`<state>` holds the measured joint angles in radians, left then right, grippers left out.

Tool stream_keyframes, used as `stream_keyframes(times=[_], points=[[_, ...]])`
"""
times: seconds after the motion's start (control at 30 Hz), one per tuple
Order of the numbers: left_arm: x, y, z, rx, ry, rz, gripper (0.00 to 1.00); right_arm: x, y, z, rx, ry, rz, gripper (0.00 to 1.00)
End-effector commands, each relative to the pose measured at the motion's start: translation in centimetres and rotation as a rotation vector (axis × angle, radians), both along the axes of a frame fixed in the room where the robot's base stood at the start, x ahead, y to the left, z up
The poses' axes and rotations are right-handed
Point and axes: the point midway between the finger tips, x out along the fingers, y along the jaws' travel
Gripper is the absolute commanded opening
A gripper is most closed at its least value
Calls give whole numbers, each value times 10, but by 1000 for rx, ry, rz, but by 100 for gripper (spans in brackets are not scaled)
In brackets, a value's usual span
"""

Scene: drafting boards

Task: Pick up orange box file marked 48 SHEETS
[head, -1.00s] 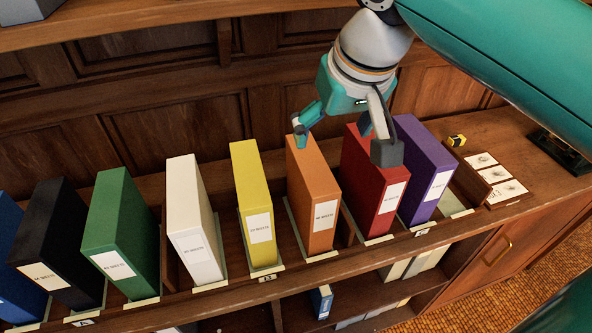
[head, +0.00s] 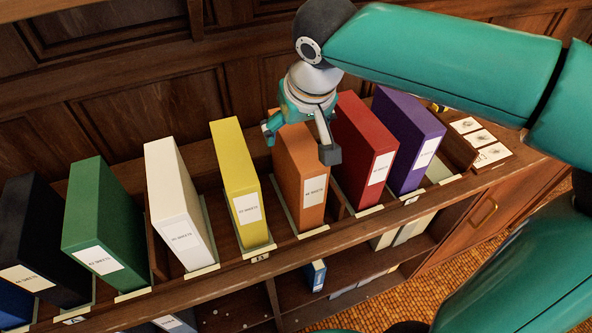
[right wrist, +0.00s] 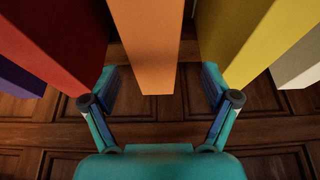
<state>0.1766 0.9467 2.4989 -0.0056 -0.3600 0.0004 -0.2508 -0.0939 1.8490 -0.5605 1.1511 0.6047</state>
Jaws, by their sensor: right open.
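The orange box file (head: 306,180) stands upright in the shelf row between the yellow file and the red file. Its white label faces the front, but the print is too small to read surely. My right gripper (head: 299,143) is open at the top of the orange file, one finger on each side of it. In the right wrist view the orange file (right wrist: 146,45) lies between the two spread fingers (right wrist: 159,88), with gaps visible on both sides. My left gripper is not in view.
The yellow file (head: 239,180) and red file (head: 365,150) stand close on either side. White (head: 180,200), green (head: 104,220), black (head: 35,235) and purple (head: 409,135) files share the row. A wood-panelled back (head: 150,105) rises behind.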

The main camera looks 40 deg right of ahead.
Motion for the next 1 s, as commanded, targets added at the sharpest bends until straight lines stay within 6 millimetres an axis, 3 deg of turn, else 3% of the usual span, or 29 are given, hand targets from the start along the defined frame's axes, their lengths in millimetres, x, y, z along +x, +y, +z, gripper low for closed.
stream_keyframes(times=[0.43,1.0], points=[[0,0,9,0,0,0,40,17,-13,-45,0,2,-1,86],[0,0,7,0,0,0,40,18,-13,-49,0,0,-1,86]])
